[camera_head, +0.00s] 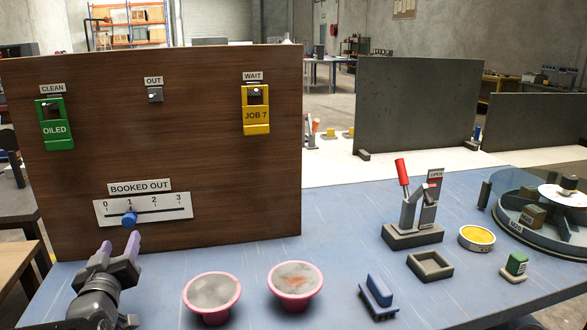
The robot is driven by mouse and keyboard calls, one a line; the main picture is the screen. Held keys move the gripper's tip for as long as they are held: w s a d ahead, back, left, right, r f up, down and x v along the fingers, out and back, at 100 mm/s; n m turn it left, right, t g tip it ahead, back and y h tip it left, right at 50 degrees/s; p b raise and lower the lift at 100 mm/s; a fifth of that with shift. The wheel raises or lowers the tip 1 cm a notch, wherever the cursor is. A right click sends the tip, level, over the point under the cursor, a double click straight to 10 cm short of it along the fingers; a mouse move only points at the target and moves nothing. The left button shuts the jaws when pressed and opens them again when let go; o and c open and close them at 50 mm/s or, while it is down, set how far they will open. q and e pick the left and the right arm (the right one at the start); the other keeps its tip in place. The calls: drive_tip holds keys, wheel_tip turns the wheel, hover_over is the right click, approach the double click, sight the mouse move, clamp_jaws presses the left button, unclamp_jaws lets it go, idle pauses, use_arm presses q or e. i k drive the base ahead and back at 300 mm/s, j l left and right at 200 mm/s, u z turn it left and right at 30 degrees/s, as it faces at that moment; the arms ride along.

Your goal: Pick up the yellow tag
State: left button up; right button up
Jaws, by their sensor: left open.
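The yellow tag (256,122), marked JOB 7, hangs under the WAIT label at the upper right of the brown wooden board (200,150). A green tag (54,130), marked OILED, hangs under the CLEAN label at the upper left. The hook (155,95) under the OUT label is bare. My left gripper (120,246) is open at the board's lower left, well below and left of the yellow tag. Its fingertips are just below the blue slider knob (129,219), which stands at 1 on the BOOKED OUT scale (165,207); I cannot tell whether they touch it.
Two pink-rimmed bowls (212,296) (295,285) stand on the blue table (340,225) before the board. To the right are a blue block (377,294), a square tray (430,265), a red-handled lever device (412,220), a yellow-topped round tin (477,238) and a turntable (540,215).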

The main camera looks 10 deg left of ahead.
sight(255, 119)
drive_tip(key=k+l, duration=0.25)
drive_tip(key=k, duration=0.2)
drive_tip(key=k+l, duration=0.25)
drive_tip(key=k, duration=0.2)
